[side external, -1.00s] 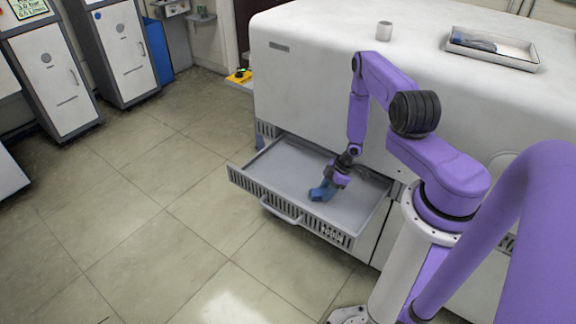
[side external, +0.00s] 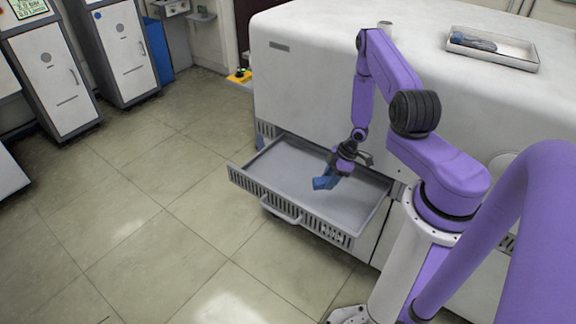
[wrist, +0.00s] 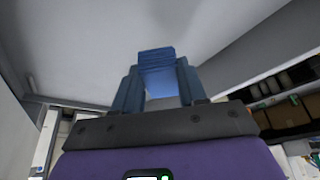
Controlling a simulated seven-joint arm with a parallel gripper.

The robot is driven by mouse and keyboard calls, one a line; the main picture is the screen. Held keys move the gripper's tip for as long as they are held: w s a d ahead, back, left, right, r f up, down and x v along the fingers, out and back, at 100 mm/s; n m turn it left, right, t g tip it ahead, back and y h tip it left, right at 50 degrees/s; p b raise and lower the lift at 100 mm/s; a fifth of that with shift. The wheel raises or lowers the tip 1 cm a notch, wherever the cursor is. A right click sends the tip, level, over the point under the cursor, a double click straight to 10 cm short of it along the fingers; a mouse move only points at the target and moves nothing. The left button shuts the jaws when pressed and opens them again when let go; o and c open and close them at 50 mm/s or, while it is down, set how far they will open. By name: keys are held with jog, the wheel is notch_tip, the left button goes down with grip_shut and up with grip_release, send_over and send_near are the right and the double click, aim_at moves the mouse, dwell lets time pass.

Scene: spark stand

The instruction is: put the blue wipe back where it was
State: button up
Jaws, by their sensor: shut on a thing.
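The blue wipe (side external: 325,182) is held in my gripper (side external: 340,169), above the open grey drawer (side external: 292,203) in the side external view. In the wrist view the blue wipe (wrist: 158,72) sits between the two fingers of my gripper (wrist: 157,88), which are shut on it. The drawer is pulled out from the front of the white machine and looks empty. Whether the wipe's lower edge touches the drawer floor, I cannot tell.
On top of the white machine (side external: 300,50) a white tray (side external: 520,62) holds a dark blue-grey item (side external: 474,42). Open floor lies to the left of the drawer.

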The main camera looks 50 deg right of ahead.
aim_at(320, 183)
notch_tip(320, 183, up, 2)
jog(key=shift+r, duration=0.1)
notch_tip(320, 183, down, 8)
jog(key=shift+r, duration=0.1)
jog(key=shift+w+f, duration=0.2)
jog(key=shift+w, duration=1.7)
jog(key=s, duration=0.4)
notch_tip(320, 183, up, 8)
jog(key=shift+w+f, duration=0.1)
jog(key=shift+w+a, duration=0.1)
jog(key=shift+a, duration=0.05)
jog(key=shift+w+a, duration=0.25)
jog(key=shift+a, duration=0.3)
jog(key=shift+w+a, duration=0.25)
jog(key=shift+a, duration=0.3)
